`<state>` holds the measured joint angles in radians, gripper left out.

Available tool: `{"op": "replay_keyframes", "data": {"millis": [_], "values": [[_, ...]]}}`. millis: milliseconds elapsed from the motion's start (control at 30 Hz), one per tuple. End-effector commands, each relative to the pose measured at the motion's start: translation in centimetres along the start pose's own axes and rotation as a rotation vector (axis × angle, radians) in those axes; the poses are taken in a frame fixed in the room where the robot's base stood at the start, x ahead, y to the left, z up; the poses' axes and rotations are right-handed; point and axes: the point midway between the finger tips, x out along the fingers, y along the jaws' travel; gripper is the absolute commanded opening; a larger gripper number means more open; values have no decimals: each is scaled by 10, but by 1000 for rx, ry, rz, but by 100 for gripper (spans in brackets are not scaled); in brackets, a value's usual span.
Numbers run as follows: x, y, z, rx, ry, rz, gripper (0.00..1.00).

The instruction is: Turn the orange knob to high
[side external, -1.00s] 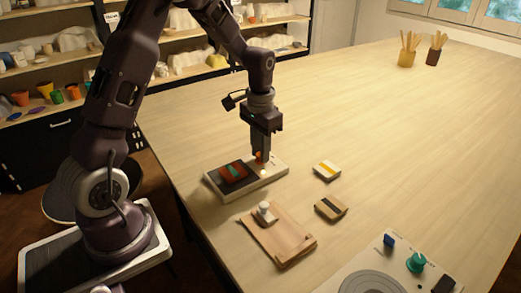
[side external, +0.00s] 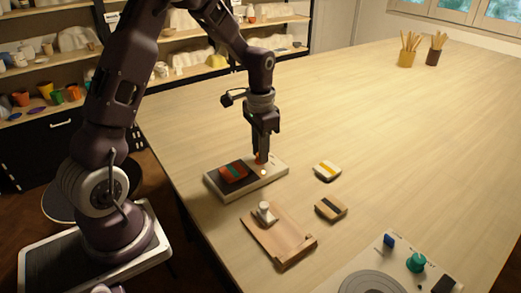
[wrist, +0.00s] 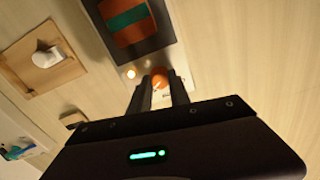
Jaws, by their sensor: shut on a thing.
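The orange knob (wrist: 160,76) sits on the pale control strip of a flat heating unit (wrist: 188,68). In the side external view the knob (side external: 259,156) is a small orange patch, mostly hidden by the fingers. My gripper (wrist: 161,88) points down over the strip and is shut on the knob, one finger on each side. My gripper (side external: 261,157) stands upright there in the side external view. A small lit lamp (wrist: 131,72) glows beside the knob. The knob's pointer and the strip's markings are too small to read.
A red block with a green band (side external: 233,171) lies on the unit's dark plate. A wooden board (side external: 282,241) with a white knob-like piece stands in front. Two striped blocks (side external: 327,170) lie to the right. A pale panel (side external: 375,262) is at front right.

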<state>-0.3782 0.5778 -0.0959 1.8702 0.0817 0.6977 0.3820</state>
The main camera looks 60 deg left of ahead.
Motion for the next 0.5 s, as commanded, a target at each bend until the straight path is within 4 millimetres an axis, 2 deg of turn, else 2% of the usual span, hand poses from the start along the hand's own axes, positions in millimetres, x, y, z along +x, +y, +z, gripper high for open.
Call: {"op": "replay_keyframes", "data": {"millis": [33,100,133,400,500], "values": [[-1,0,-1,0,4,-2,29],[-1,0,-1,0,4,-2,43],[-1,0,-1,0,3,-1,45],[-1,0,0,-1,2,-1,45],[-12,-1,-1,-1,5,-3,45]]}}
